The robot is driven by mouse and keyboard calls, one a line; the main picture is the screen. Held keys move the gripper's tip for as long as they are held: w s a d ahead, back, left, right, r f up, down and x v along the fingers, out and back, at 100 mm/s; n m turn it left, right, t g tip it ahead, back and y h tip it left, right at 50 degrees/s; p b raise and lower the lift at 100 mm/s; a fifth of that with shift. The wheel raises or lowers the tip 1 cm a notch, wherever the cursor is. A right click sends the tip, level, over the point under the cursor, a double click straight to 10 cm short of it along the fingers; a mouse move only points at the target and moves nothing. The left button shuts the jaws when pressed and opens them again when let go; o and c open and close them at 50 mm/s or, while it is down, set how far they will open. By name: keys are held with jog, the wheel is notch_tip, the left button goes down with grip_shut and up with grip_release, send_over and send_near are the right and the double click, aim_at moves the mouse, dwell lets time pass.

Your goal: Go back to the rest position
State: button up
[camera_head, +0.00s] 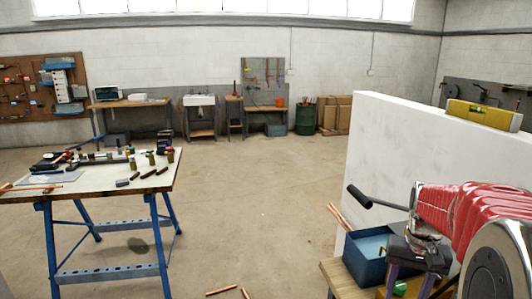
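My arm, with a ribbed red cover, comes in at the lower right. My gripper (408,284) points down from it, low in the picture beside the white partition wall. Its two purplish fingers stand apart, with a gap between them; their tips lie close to the bottom edge of the picture. A small green thing (400,288) shows near the left finger, and I see nothing clamped. A blue box (368,258) is just left of and behind the gripper. A black-handled lever or tool (372,198) reaches left from near the arm; what it joins is hidden.
The white partition wall (398,145) carries a yellow level (483,115). A wooden bench (343,280) is under the blue box. A blue-legged worktable (95,188) with fittings and tools stands left. Copper pipes (222,291) lie on the floor. The middle floor is clear.

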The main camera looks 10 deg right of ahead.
jog(key=s+a+r+n+t, duration=0.3)
jog(key=s+a, duration=0.3)
jog(key=a, duration=0.5)
jog(key=s+a+r+n+t, duration=0.2)
jog(key=s+a, duration=0.3)
jog(key=a, duration=0.7)
jog(key=shift+s+a+r+n+t, duration=0.2)
jog(key=shift+s+r+n+t, duration=0.2)
jog(key=shift+n, duration=0.1)
